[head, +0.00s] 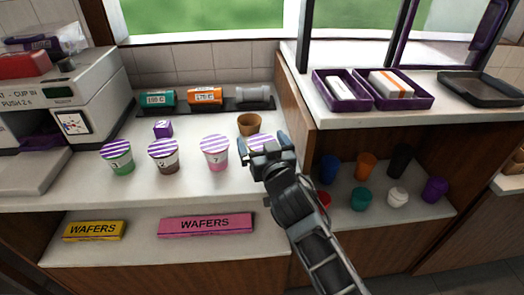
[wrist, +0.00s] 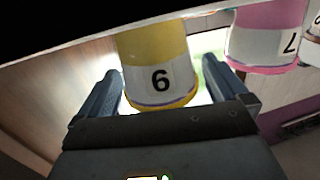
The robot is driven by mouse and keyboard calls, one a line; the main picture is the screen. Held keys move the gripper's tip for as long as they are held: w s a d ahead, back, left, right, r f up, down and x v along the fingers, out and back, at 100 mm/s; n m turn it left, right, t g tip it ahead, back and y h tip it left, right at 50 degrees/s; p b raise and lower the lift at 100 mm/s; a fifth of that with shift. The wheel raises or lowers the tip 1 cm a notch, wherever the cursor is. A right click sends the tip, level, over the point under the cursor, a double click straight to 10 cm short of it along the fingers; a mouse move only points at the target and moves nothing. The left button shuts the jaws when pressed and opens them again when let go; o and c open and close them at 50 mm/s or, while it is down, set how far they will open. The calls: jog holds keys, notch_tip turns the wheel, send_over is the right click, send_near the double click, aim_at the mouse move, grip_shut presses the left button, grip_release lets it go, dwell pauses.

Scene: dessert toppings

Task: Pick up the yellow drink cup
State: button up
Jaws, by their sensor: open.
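The yellow drink cup (wrist: 157,52) shows in the wrist view with a white band and the number 6. It stands between the two fingers of my gripper (wrist: 165,88), which are open with a gap on each side of the cup. In the head view my gripper (head: 262,150) is at the right end of the row of cups on the counter. Only the purple-and-white striped lid of the yellow cup (head: 262,140) shows there; my gripper hides the rest.
A pink cup (head: 215,152) marked 7 stands close to the left in the head view. Brown (head: 164,156) and green (head: 117,157) cups stand further left. A brown bowl-like cup (head: 249,124) sits just behind. A wooden side panel (head: 297,110) rises close on the right.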

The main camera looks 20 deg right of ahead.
jog(key=shift+c, duration=0.4)
jog(key=c, duration=1)
jog(key=shift+r, duration=0.15)
